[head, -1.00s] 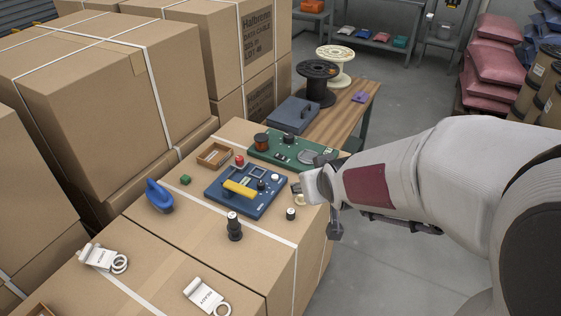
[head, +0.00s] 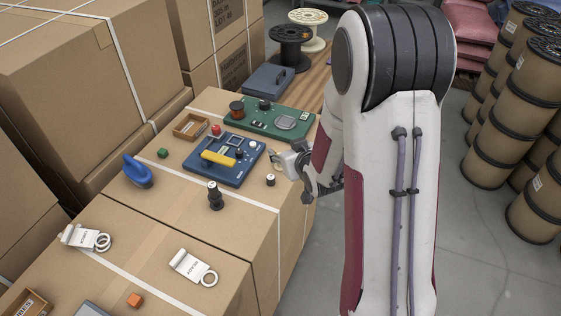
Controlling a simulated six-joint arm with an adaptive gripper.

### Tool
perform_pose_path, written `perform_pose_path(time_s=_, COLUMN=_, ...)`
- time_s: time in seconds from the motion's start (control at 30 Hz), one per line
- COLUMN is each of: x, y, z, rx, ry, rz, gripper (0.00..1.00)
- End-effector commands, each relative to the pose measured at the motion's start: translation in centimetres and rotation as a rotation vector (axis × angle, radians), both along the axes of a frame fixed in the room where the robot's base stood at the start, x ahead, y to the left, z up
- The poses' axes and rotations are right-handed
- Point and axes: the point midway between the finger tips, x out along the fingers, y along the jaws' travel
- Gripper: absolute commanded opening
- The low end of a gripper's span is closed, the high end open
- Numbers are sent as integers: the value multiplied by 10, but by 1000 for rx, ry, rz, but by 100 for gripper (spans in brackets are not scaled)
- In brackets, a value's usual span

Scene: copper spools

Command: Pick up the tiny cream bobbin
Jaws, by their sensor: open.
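I cannot clearly make out a tiny cream bobbin; the area by my gripper is partly hidden behind its fingers and the arm. A small black piece with a white top (head: 270,180) stands on the carton just left of my gripper. My gripper (head: 288,171) is open at the carton's right edge, beside the blue board (head: 228,178); nothing shows held in it. A large cream spool (head: 314,42) stands on the wooden table at the back, far from my gripper.
The blue board carries a yellow bar (head: 219,158) and small knobs. Behind it lies a green board (head: 291,117). A dark stepped piece (head: 215,199) and a blue handled object (head: 137,172) stand on the cartons. Tall cartons (head: 85,75) rise at the left.

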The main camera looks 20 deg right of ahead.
Motion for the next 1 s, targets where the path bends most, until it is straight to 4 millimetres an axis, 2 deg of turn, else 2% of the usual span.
perform_pose_path(time_s=0.03, x=2, y=-2, z=-9, rx=5, ry=-6, rz=1, gripper=48)
perform_pose_path(time_s=0.53, x=10, y=-9, z=-69, rx=59, ry=-132, rz=11, gripper=48)
perform_pose_path(time_s=0.73, x=9, y=-10, z=-80, rx=74, ry=-163, rz=11, gripper=48)
perform_pose_path(time_s=1.0, x=9, y=-10, z=-81, rx=76, ry=-171, rz=12, gripper=48)
